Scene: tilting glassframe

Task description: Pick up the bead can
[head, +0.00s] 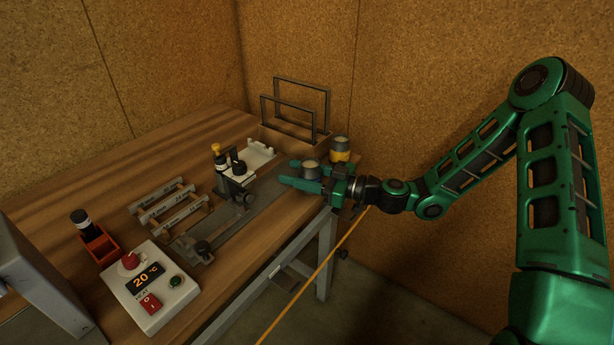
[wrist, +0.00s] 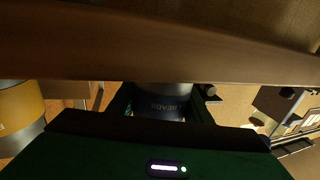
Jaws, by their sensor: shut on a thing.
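The bead can (head: 311,172) is a small grey can with a pale open top, at the right part of the workbench in the head view. In the wrist view its dark band with the lettering "BEADS" (wrist: 164,103) shows between my fingers. My gripper (head: 300,174) is shut on the can, with one green finger on each side. It also shows in the wrist view (wrist: 160,110). The can looks upright. I cannot tell whether its base is touching the bench.
A yellow-banded can (head: 340,150) stands close behind the bead can; it also shows in the wrist view (wrist: 20,115). A box with dark upright frames (head: 296,130) is at the back. A metal fixture (head: 235,185) and a control box (head: 148,285) lie left.

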